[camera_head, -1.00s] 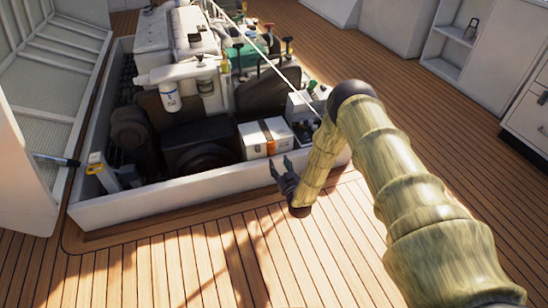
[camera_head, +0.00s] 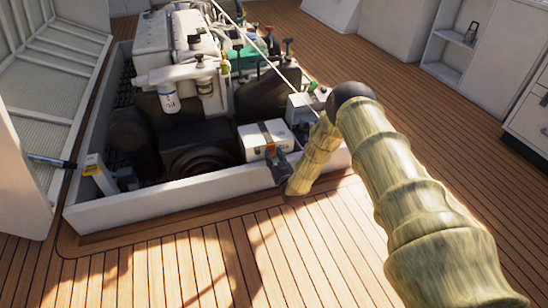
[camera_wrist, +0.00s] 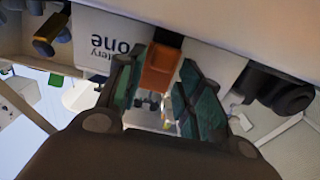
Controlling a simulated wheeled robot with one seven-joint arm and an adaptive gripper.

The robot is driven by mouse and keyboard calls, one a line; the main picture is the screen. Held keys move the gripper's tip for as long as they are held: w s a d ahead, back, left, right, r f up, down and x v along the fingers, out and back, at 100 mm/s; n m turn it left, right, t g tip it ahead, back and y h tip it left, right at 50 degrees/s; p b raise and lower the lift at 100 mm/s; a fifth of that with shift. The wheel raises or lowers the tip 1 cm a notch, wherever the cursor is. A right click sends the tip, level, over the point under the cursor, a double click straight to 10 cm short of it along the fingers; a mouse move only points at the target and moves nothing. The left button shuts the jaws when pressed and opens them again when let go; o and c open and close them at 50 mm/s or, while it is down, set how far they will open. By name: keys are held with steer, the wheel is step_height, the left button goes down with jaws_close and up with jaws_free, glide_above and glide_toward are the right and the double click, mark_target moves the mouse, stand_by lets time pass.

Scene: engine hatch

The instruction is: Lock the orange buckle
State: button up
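The orange buckle (camera_wrist: 160,68) sits on a dark strap around a white battery box (camera_head: 255,143) near the front wall of the engine hatch. In the head view, my gripper (camera_head: 276,152) is at the box's front face, over the hatch rim, and largely covers the buckle. In the wrist view, my green-padded fingers (camera_wrist: 158,95) stand apart on either side of the buckle's lower part. The buckle shows between and just beyond them. I cannot tell whether either finger touches it. Printed text on the box shows upside down there.
The white hatch rim (camera_head: 170,210) runs just below my gripper. The engine (camera_head: 165,45) and dark machinery (camera_head: 200,155) fill the hatch left of and behind the box. A yellow-topped latch (camera_head: 93,165) stands at the left rim. The wooden deck (camera_head: 200,270) in front is clear.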

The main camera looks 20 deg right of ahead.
steer(key=c, duration=0.6)
steer(key=shift+o, duration=0.2)
steer(key=shift+w+f+t+b, duration=0.15)
steer(key=shift+f+t+b, duration=0.2)
steer(key=shift+t+b, duration=0.25)
steer(key=shift+w+t, duration=0.2)
steer(key=shift+t, duration=0.3)
steer(key=shift+r, duration=0.1)
steer(key=o, duration=1)
steer(key=s, duration=0.4)
steer(key=s+f, duration=0.1)
steer(key=s, duration=0.3)
steer(key=s+f, duration=0.1)
steer(key=s, duration=0.2)
steer(key=shift+s+d+f, duration=0.15)
steer(key=shift+s+f, duration=0.05)
steer(key=shift+s, duration=0.2)
